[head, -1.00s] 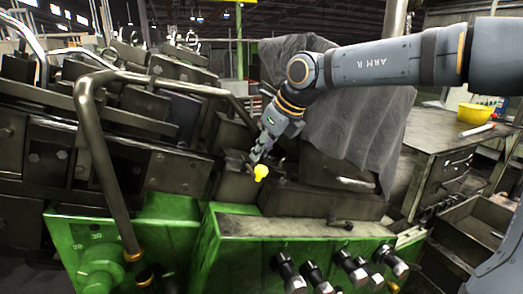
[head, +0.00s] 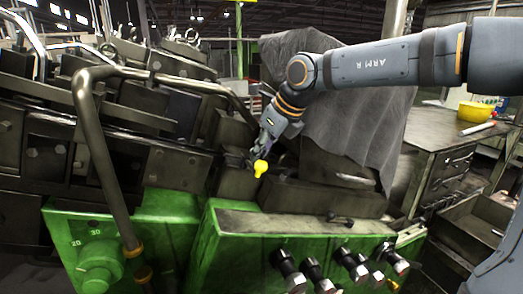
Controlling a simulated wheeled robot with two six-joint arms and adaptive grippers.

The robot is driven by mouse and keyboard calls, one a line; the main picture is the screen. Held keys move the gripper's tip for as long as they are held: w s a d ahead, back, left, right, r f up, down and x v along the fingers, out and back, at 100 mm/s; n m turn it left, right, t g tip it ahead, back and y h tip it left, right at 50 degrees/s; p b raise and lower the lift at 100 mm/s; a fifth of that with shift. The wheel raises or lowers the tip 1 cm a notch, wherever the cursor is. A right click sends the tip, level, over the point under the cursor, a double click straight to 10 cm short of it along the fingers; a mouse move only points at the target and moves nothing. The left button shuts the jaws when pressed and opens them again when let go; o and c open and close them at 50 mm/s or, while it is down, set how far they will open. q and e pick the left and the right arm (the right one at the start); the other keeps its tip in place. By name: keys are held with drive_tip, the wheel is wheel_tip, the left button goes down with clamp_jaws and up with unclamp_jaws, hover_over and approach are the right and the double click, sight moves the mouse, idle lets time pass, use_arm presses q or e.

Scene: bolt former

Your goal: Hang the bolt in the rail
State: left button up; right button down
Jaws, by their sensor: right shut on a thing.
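A small yellow bolt (head: 261,167) hangs head-down at the tips of my right gripper (head: 264,150). The gripper comes down from the upper right and is shut on the bolt. The bolt is in front of the dark metal blocks (head: 237,183) in the middle of the machine. I cannot pick out the rail with certainty among these dark parts, nor tell whether the bolt touches anything. My left gripper is not in view.
A bent metal pipe (head: 92,150) rises at the left. The green panel (head: 225,250) with several black knobs (head: 312,271) is in front. A grey cover (head: 350,120) drapes behind my right arm. A yellow bowl (head: 474,111) stands on the bench (head: 430,150) at right.

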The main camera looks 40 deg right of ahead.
drive_tip(key=shift+f, duration=0.2)
drive_tip(key=c, duration=1.7)
unclamp_jaws()
drive_tip(key=o, duration=0.5)
drive_tip(key=shift+o, duration=0.2)
drive_tip(key=o, duration=0.5)
drive_tip(key=shift+s, duration=0.15)
drive_tip(key=shift+o, duration=0.2)
drive_tip(key=shift+d, duration=0.1)
